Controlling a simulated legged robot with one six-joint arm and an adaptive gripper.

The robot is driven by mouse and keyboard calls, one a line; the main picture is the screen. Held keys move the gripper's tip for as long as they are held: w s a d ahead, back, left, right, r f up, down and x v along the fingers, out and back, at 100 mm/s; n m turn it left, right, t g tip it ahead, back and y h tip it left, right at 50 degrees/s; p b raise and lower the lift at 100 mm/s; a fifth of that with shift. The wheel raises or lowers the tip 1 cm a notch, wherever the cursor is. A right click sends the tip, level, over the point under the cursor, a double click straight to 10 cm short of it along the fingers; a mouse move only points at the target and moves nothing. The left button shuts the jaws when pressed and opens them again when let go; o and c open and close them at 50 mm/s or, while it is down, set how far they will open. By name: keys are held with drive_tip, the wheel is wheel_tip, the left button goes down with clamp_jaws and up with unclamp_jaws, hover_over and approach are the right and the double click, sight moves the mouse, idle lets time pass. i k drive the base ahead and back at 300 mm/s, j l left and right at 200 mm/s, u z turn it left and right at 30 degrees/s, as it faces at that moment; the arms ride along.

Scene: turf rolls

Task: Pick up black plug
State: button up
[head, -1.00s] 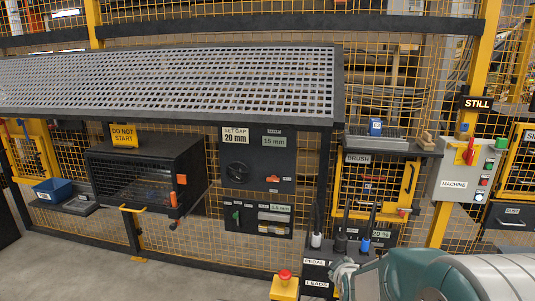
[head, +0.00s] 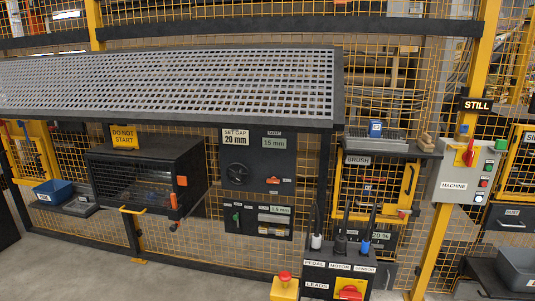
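The black plug (head: 340,244) stands upright in the middle of a row on top of the dark leads box (head: 316,274), behind the label MOTOR. A black cable rises from it. A white plug (head: 316,241) stands to its left, behind the label PEDAL. A blue plug (head: 365,246) stands to its right, behind the label SENSOR. My gripper is not in view, so its state does not show.
A yellow post with a red button (head: 284,277) stands just left. The MACHINE panel (head: 463,180) and a grey bin (head: 517,270) are at the right. Open floor lies at lower left.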

sight(340, 243)
drive_tip(key=k+l+u, duration=0.2)
drive_tip(key=l, duration=0.8)
drive_tip(key=i+l+u, duration=0.15)
drive_tip(key=l, duration=0.15)
drive_tip(key=i+l+u, duration=0.2)
drive_tip(key=l, duration=0.15)
drive_tip(key=l+u, duration=0.15)
drive_tip(key=l, duration=0.15)
drive_tip(key=i+l+u, duration=0.15)
drive_tip(key=l, duration=0.2)
drive_tip(key=i+l+u, duration=0.3)
drive_tip(key=i, duration=0.2)
drive_tip(key=i+l+u, duration=0.25)
drive_tip(key=i+l, duration=0.15)
